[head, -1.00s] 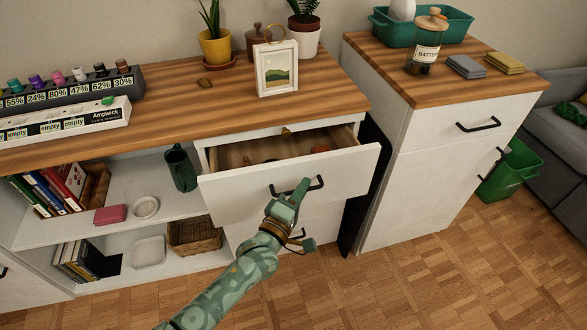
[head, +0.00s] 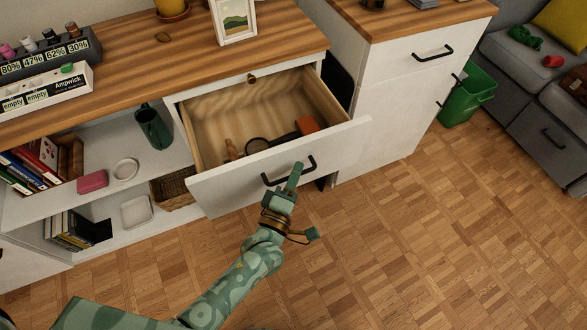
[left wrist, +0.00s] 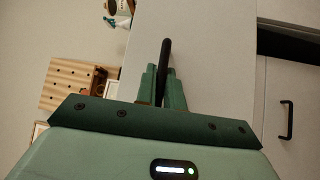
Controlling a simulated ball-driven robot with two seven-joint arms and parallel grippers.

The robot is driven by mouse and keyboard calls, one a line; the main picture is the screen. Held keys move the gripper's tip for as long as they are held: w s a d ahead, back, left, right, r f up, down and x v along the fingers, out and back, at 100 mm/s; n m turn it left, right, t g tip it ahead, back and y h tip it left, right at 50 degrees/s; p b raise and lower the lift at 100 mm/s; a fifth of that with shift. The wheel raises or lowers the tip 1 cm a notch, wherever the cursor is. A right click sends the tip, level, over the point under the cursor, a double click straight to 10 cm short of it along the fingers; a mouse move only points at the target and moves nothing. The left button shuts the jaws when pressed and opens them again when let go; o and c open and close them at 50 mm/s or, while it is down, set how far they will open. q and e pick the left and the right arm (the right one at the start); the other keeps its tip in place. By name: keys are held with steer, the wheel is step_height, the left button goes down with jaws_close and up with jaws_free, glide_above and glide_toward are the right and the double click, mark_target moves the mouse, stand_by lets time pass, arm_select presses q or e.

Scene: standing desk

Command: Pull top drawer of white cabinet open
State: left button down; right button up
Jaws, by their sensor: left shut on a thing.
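The white cabinet's top drawer (head: 215,192) is pulled well out, with its wooden inside showing. A black bar handle (head: 277,177) is on its front. My left gripper (head: 294,180) is at the right part of this handle. In the left wrist view, the fingers (left wrist: 164,85) are shut on the dark handle bar (left wrist: 166,55), one on each side. Inside the drawer lie an orange-red thing (head: 307,125), a dark round thing (head: 257,145) and small brown things by the front. My right gripper is not in view.
A second white cabinet (head: 385,110) with a closed drawer stands to the right. A green bin (head: 468,95) and a grey sofa (head: 520,75) are beyond it. A picture frame (head: 234,22) stands on the wooden top. The parquet floor (head: 400,240) in front is clear.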

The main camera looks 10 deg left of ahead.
arm_select(q)
steer(key=shift+f, duration=0.1)
steer(key=c, duration=1.8)
jaws_free()
